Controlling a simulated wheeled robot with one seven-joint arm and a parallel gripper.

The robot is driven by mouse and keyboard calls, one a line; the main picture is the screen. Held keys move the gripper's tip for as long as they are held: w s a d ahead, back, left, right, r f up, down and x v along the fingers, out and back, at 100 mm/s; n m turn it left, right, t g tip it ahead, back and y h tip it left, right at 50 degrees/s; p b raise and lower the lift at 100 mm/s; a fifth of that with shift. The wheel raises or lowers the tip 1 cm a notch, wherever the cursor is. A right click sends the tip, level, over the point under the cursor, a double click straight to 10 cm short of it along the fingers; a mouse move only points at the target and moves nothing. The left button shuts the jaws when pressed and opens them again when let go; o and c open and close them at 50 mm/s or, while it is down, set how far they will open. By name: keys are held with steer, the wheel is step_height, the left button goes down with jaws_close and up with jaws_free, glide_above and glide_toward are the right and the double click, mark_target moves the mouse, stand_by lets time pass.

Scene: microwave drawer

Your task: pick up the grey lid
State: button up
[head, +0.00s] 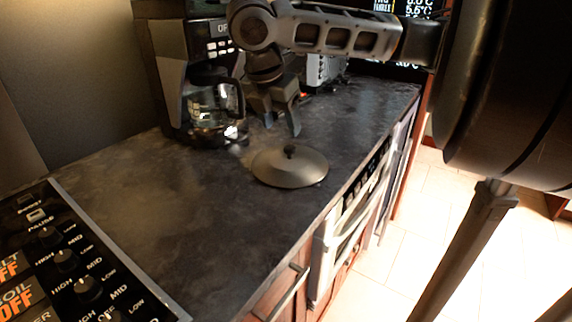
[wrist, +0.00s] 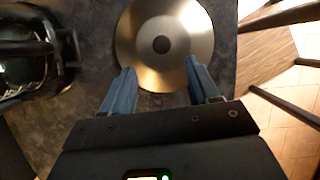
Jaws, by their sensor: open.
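The grey lid (head: 290,169) lies flat on the dark countertop, a round disc with a small black knob (head: 290,150) at its centre. In the wrist view the lid (wrist: 185,68) is at the top middle, with its knob (wrist: 161,44) ahead of the fingertips and roughly centred between them. My gripper (head: 283,128) is above the counter, close to the lid on its far side. It is open and empty. In the wrist view the fingers of my gripper (wrist: 160,80) overlap the near edge of the lid in the picture; I cannot tell the exact height gap.
A black coffee maker (head: 207,90) with a glass pot stands to the left of my gripper; the pot also shows in the wrist view (wrist: 25,62). A stove panel with knobs (head: 75,262) is at the front left. The counter (head: 150,220) between is clear. Its right edge runs near the lid.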

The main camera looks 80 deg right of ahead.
mark_target(290, 147)
steer(key=shift+s+x, duration=0.15)
steer(key=shift+x, duration=1.8)
steer(key=shift+s+x, duration=0.1)
steer(key=shift+x, duration=1.8)
steer(key=shift+d, duration=0.1)
jaws_close()
steer(key=shift+r, duration=0.1)
